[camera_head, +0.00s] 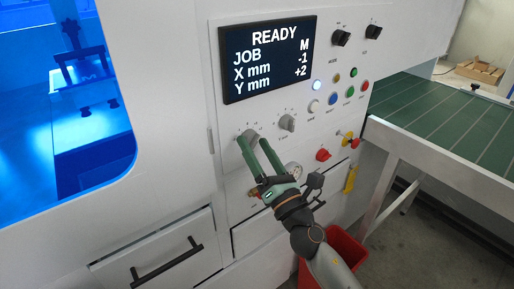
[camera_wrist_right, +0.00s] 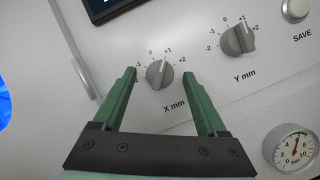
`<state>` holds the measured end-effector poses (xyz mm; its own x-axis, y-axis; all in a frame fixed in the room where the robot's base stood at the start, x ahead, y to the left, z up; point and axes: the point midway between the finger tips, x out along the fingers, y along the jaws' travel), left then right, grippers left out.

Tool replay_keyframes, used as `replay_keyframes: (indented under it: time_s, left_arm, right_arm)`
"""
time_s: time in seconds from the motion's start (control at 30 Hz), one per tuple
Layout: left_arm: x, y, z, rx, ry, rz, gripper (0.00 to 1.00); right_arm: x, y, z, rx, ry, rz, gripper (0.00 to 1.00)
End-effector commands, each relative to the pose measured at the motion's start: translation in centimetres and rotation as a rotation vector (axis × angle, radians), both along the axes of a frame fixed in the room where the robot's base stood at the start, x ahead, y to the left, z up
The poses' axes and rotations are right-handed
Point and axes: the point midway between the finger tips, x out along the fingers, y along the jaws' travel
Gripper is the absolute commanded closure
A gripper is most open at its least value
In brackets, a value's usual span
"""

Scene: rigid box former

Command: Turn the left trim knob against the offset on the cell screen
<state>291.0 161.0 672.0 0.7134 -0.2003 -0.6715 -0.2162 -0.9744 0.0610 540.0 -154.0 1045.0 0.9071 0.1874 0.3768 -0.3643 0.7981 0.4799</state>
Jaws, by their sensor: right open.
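The left trim knob, marked X mm, is grey and round with a grip bar (camera_wrist_right: 160,74). It also shows in the head view (camera_head: 251,134), partly behind my fingertips. In the right wrist view its white mark points up and slightly right, near +1. My right gripper (camera_head: 254,140) is open. Its green fingers (camera_wrist_right: 160,75) stand on either side of the knob, with gaps to it in the wrist view. How close the tips are to the panel is hard to tell. The cell screen (camera_head: 267,58) reads READY, JOB M, X mm -1, Y mm +2. My left gripper is not in view.
The Y mm knob (camera_wrist_right: 238,40) is right of the X knob, its mark near +1. A pressure gauge (camera_wrist_right: 291,147) is lower right. Coloured buttons (camera_head: 350,92), two black knobs (camera_head: 341,37) and a red knob (camera_head: 323,155) share the panel. A green conveyor (camera_head: 440,115) stands at right.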

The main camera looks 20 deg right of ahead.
Motion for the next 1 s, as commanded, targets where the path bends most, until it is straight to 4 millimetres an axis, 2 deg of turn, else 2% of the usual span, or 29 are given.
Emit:
replay_keyframes:
  time_s: [0.27, 0.37, 0.6, 0.8, 1.0]
  left_arm:
    - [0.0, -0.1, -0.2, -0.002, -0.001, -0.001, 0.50]
    - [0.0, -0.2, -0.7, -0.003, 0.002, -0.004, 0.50]
    - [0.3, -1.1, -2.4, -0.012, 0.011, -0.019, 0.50]
    - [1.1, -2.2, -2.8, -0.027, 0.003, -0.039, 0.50]
    - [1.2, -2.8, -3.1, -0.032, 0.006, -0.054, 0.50]
  right_arm:
    - [-0.6, -0.2, -0.4, -0.001, 0.000, -0.001, 0.25]
    - [-1.8, -0.4, -1.1, -0.001, 0.001, -0.001, 0.25]
    - [-6.2, -1.3, -3.2, -0.001, 0.002, -0.001, 0.25]
    - [-9.4, -1.9, -4.3, 0.000, 0.001, 0.000, 0.25]
    - [-11.0, -2.3, -4.8, 0.000, 0.000, 0.000, 0.25]
